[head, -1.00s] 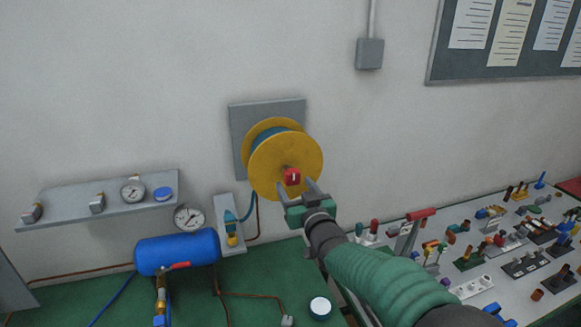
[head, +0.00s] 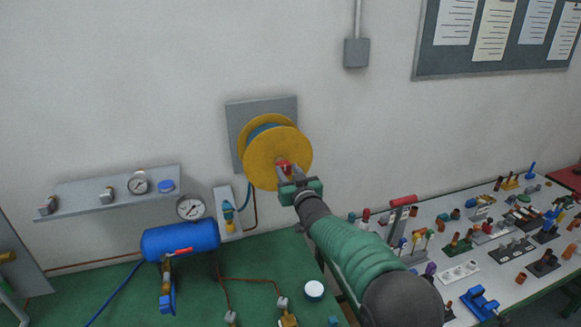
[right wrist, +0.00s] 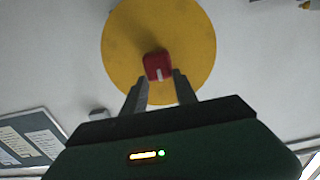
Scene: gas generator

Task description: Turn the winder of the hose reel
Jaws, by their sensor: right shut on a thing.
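The hose reel (head: 266,152) is a yellow drum with blue hose, fixed to a grey plate (head: 236,113) on the wall. In the right wrist view the red winder (right wrist: 157,66) with a white mark sits between the fingertips (right wrist: 158,78), before the yellow drum (right wrist: 125,45). My left gripper is not in view.
Below left are a blue tank (head: 180,240) and a wall shelf (head: 115,190) with gauges. A green bench (head: 262,262) stands under the reel. At right, a grey table (head: 440,260) holds many levers and small fittings. The wall around the reel is clear.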

